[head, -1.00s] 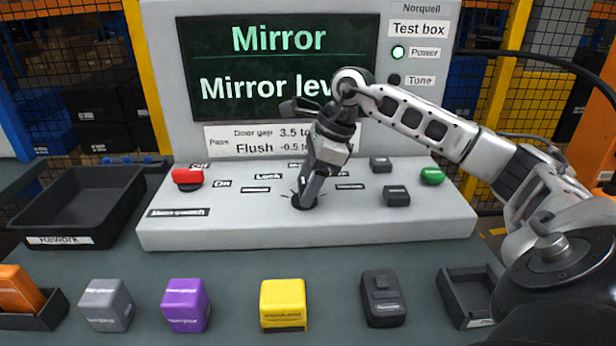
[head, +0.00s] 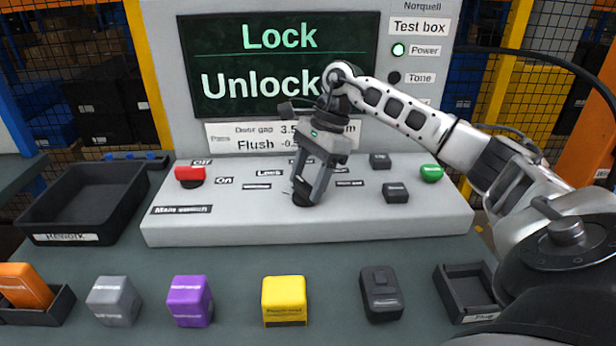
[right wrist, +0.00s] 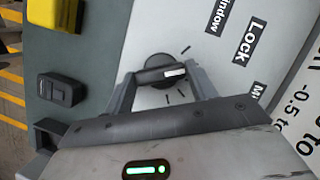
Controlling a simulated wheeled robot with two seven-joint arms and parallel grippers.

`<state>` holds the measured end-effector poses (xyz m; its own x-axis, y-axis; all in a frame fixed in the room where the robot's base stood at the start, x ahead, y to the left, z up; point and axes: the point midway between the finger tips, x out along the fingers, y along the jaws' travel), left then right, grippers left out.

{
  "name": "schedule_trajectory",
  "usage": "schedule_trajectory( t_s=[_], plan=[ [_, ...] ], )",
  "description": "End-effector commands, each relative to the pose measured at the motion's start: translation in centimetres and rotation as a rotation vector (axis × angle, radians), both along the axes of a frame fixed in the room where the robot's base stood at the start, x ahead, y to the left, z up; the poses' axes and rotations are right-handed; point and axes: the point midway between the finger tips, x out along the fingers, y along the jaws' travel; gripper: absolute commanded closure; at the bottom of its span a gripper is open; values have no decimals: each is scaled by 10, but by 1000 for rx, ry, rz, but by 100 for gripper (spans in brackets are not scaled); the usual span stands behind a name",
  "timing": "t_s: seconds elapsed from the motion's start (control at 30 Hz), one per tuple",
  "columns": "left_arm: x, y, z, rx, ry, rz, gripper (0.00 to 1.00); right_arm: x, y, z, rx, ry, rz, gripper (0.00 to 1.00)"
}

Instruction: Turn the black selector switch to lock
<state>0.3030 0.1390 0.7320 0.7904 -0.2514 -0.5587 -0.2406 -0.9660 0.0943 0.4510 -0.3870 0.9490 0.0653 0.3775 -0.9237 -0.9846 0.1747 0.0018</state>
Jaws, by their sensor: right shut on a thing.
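The black selector switch (head: 301,202) is a round knob with a raised bar, on the sloped panel of the test box. In the right wrist view the knob (right wrist: 158,88) has a white mark at the right end of its bar, with tick lines around it. My right gripper (head: 309,184) reaches down onto it, its fingers on either side of the bar, shut on it. In the head view the fingers partly hide the knob. The Lock label (head: 269,173) lies behind and left of the knob; it also shows in the right wrist view (right wrist: 243,42). My left gripper is out of view.
The screen (head: 265,65) reads Lock and Unlock, partly covered by my arm. Coloured blocks (head: 285,300) and trays (head: 90,200) surround the panel's front and left.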

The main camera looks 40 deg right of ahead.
Motion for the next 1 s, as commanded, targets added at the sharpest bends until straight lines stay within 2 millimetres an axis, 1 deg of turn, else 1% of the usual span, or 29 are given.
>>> schedule_trajectory(
  t_s=[0.27, 0.3, 0.37, 0.63, 0.73, 0.87, 1.0],
  plan=[
    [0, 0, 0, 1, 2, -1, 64, 1, -1, 2, -1, -5, -2, 66],
    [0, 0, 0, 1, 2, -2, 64, 1, -1, 2, -1, -5, -2, 38],
    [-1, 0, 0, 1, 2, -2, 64, 1, -1, 2, -1, -5, -2, 22],
    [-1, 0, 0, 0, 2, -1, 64, 0, 0, 1, 0, -3, -1, 22],
    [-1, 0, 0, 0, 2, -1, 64, 0, -2, 5, -1, -4, -2, 22],
    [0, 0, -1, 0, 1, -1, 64, 0, -9, 21, -2, -7, -3, 22],
    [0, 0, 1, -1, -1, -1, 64, -2, -21, 51, -1, -9, -4, 22]
  ],
)
